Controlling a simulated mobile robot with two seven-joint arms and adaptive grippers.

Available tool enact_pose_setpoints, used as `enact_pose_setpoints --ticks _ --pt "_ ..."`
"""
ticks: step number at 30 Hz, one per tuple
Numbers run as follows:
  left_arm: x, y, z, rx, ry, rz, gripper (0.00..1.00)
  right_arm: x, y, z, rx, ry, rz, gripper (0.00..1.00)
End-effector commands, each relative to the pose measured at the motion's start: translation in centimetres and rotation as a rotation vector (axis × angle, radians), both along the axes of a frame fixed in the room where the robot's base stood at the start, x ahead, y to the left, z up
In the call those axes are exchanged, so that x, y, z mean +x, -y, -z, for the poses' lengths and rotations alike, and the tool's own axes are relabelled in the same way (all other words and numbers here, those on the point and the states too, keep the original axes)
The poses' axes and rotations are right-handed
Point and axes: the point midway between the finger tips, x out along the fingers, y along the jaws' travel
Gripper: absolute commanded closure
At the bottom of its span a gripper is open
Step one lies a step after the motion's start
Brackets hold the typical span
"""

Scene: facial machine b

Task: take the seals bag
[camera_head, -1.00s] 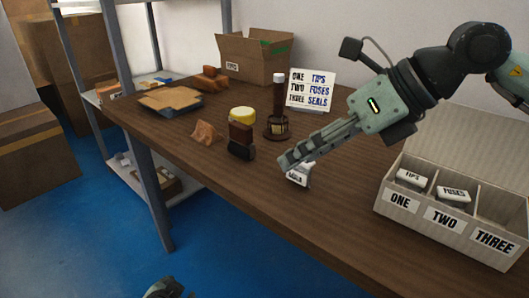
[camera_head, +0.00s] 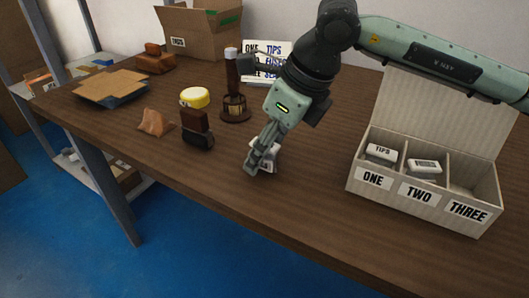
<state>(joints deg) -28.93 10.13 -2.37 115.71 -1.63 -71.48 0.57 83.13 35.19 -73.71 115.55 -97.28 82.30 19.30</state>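My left gripper is out of view. The divided box (camera_head: 420,199) at the right has compartments marked ONE, TWO and THREE. A white TIPS bag (camera_head: 381,153) sits in ONE and another white bag (camera_head: 424,166) in TWO. THREE shows no bag.
A sign (camera_head: 258,76) stands behind my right arm. A dark brown bottle (camera_head: 197,130), a yellow-lidded jar (camera_head: 194,98), a tall brown item (camera_head: 234,93) and a crumpled brown piece (camera_head: 154,122) stand left of my gripper. A cardboard box (camera_head: 199,30) is at the back.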

Motion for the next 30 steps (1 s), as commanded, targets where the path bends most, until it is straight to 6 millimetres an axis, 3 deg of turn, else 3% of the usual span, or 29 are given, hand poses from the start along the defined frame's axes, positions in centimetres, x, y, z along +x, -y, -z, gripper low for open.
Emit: enact_pose_setpoints --ticks 8,20,30 --pt "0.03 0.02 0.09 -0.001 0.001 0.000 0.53 0.06 -0.08 0.24 0.000 0.000 0.000 0.51" --pt "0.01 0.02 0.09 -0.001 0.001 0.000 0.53 0.05 -0.06 0.22 0.000 0.000 0.000 1.00" --pt "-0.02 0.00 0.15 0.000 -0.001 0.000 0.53 0.09 -0.08 -0.19 0.001 0.002 0.000 1.00"
